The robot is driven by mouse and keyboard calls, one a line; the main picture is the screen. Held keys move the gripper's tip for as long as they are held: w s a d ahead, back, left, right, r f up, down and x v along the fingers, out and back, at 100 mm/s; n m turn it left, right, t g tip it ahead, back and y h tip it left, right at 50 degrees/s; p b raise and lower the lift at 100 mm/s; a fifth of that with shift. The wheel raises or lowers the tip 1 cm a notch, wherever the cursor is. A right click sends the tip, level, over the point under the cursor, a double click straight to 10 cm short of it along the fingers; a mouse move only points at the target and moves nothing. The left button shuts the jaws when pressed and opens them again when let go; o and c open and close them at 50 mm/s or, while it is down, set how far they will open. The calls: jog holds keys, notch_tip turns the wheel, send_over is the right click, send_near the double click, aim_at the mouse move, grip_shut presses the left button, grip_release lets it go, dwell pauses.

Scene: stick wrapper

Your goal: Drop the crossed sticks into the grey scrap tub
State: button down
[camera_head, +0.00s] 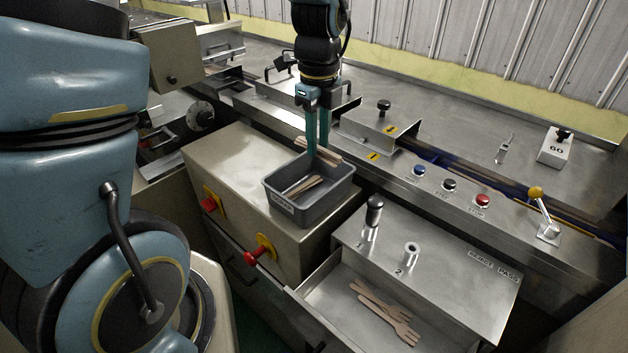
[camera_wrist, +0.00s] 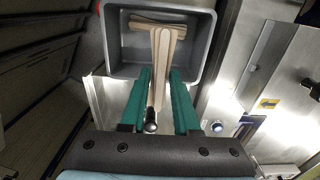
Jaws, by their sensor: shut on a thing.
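My gripper (camera_head: 318,146) points down over the back part of the grey scrap tub (camera_head: 283,207). It is shut on pale wooden sticks (camera_head: 328,156), held at about the height of the tub's back rim. In the wrist view the held sticks (camera_wrist: 163,62) stick out between the teal fingers (camera_wrist: 160,76), their far ends over the tub (camera_wrist: 203,30). Other loose wooden sticks (camera_head: 303,186) lie inside the tub; they show in the wrist view (camera_wrist: 150,27) beyond the held ones. Whether the held sticks touch the tub or those sticks is unclear.
The tub stands on a metal cabinet with red knobs (camera_head: 262,249). A black-topped post (camera_head: 373,216) and a metal post (camera_head: 411,254) stand right of the tub. Buttons (camera_head: 449,186) line the machine's edge.

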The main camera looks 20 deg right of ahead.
jog(key=shift+f+b, duration=2.4)
jog(key=shift+f, duration=0.55)
jog(key=c, duration=0.6)
grip_release()
jog(key=shift+r, duration=0.15)
notch_tip(320, 180, up, 11)
jog(key=shift+f+b, duration=0.2)
jog(key=shift+b, duration=0.55)
jog(key=shift+a, duration=0.1)
jog(key=a+f+n, duration=0.3)
jog(key=a+n, duration=0.5)
jog(key=n, duration=0.1)
jog(key=w+a+f+n+t, duration=0.1)
jog(key=a+f+n, duration=0.2)
jog(key=a+n, duration=0.5)
jog(key=a+f+n, duration=0.4)
jog(key=a+n, duration=0.5)
jog(key=n, duration=0.3)
jog(key=shift+w+a+f+t, duration=0.1)
jog(key=shift+w+t, duration=0.05)
jog(key=shift+t, duration=0.15)
